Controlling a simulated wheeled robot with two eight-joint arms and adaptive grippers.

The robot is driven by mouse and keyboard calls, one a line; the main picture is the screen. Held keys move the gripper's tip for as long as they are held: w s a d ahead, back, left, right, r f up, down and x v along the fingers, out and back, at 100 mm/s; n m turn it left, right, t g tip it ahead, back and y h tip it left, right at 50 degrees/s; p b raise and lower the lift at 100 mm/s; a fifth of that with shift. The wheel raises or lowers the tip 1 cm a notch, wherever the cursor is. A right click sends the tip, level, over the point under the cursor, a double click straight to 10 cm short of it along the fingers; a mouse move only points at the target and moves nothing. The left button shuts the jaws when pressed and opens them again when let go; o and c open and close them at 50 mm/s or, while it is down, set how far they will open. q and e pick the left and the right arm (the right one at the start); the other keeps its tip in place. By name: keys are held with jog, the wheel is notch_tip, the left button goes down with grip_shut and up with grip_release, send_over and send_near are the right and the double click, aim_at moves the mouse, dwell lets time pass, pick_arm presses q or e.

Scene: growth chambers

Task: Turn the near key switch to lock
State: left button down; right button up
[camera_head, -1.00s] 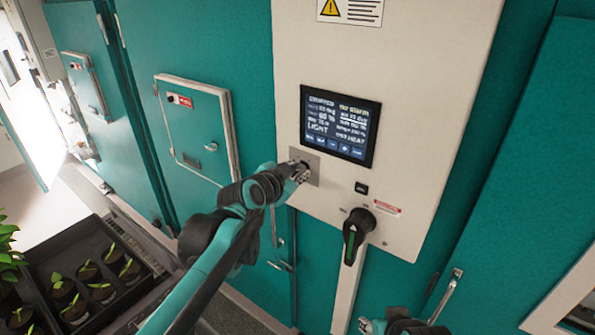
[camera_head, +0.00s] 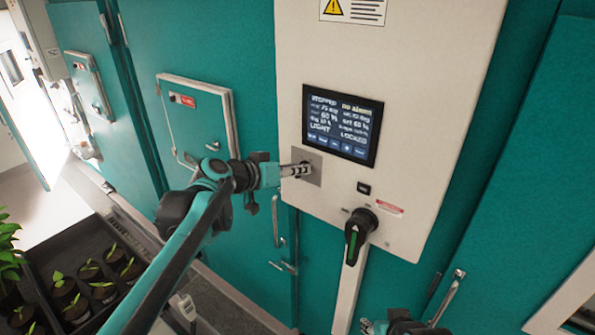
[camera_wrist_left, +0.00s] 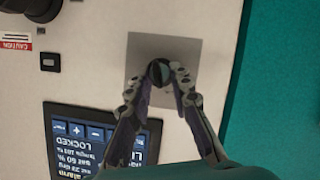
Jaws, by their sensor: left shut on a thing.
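The near key switch sits on a square grey metal plate (camera_head: 315,175) at the lower left of the cream control panel. In the left wrist view the dark round key switch (camera_wrist_left: 158,71) shows between my fingertips, on its plate (camera_wrist_left: 190,52). My left gripper (camera_head: 300,169) reaches in from the left and is shut on the key switch; its fingers also show in the left wrist view (camera_wrist_left: 157,80). The fingers partly hide the switch in the head view. The panel screen (camera_head: 342,125) reads LOCKED. My right gripper (camera_head: 385,326) is partly in view at the bottom edge, away from the panel.
A black rotary handle (camera_head: 356,236) with a green mark hangs below the screen, beside a small black button (camera_head: 364,188). A teal hatch door (camera_head: 197,120) is left of the panel. A dark tray (camera_head: 48,270) of seedling pots stands at lower left.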

pick_arm(q)
jog(key=shift+w+a+n+h, duration=0.15)
jog(key=shift+n+h, duration=0.35)
jog(key=shift+n, duration=0.3)
jog(key=c, duration=1.7)
grip_release()
jog(key=v, duration=1.2)
jog(key=shift+w+b, duration=0.1)
jog(key=shift+b, duration=0.2)
